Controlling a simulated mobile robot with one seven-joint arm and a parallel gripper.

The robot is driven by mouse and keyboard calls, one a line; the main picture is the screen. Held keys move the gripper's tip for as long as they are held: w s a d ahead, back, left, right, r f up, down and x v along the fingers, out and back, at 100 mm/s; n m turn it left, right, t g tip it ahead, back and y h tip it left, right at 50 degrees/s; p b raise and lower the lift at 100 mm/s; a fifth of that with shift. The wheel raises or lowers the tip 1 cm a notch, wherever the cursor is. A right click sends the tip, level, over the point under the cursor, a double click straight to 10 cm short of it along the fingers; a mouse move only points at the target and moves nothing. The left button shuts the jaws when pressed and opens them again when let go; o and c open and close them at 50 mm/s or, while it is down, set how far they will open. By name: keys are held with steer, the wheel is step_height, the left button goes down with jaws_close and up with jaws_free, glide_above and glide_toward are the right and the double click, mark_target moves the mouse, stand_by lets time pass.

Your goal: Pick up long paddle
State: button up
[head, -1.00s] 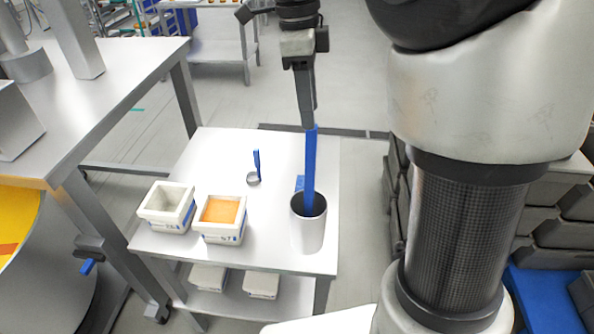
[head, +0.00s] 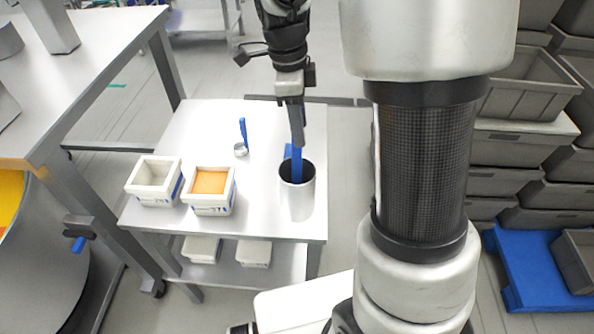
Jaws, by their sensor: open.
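The long blue paddle (head: 297,168) stands nearly upright in a white cylindrical cup (head: 301,203) near the right side of the small white table. Its lower end is inside the cup and its upper part is hidden behind my gripper. My gripper (head: 298,142) points down just above the cup, with its fingers at the paddle's shaft. The fingers are open; I cannot tell whether both sides of the shaft lie between them.
On the table (head: 262,120) stand an empty white box (head: 154,190), a white box with orange contents (head: 211,205) and a small blue-handled scoop (head: 243,132). A larger grey table (head: 110,45) is at left. Grey bins (head: 520,150) stack at right.

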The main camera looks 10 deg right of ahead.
jaws_close()
stand_by(0.3)
